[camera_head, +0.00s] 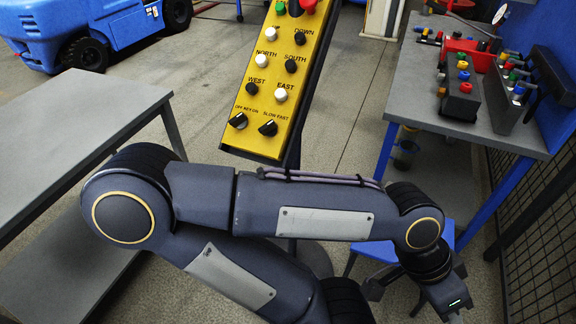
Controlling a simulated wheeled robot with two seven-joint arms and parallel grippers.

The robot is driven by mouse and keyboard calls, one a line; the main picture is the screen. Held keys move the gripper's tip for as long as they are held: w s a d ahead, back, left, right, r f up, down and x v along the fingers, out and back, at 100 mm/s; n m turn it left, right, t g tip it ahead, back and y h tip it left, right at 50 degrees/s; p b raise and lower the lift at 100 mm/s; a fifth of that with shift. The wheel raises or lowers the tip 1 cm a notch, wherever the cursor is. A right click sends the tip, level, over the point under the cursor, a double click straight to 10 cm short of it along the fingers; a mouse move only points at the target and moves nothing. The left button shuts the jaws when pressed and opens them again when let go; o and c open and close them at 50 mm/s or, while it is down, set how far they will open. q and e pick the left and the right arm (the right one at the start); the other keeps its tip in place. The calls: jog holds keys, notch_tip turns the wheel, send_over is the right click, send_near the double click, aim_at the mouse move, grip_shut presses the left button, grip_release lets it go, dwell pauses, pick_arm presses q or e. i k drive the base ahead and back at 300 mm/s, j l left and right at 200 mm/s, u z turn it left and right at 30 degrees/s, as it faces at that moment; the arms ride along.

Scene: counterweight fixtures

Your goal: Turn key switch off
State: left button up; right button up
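The yellow control panel (276,85) stands tilted at the upper middle, with labelled buttons. Near its lower left is the black key switch (238,120), under a label that seems to read OFF KEY ON; its exact setting is too small to tell. A similar black knob (268,128) marked SLOW FAST sits to its right. My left arm crosses in front below the panel. Its gripper (448,294) is at the lower right, well away from the panel, and its fingers cannot be made out clearly. My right gripper is not in view.
A grey table (75,125) stands at the left. A workbench (428,85) at the right holds a red box (468,53) and units with coloured knobs. A blue stool (393,240) is partly behind my arm. A blue vehicle (80,30) is at the back left.

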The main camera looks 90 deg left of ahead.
aim_at(240, 121)
jog(key=u, duration=2.95)
jog(key=j, duration=0.15)
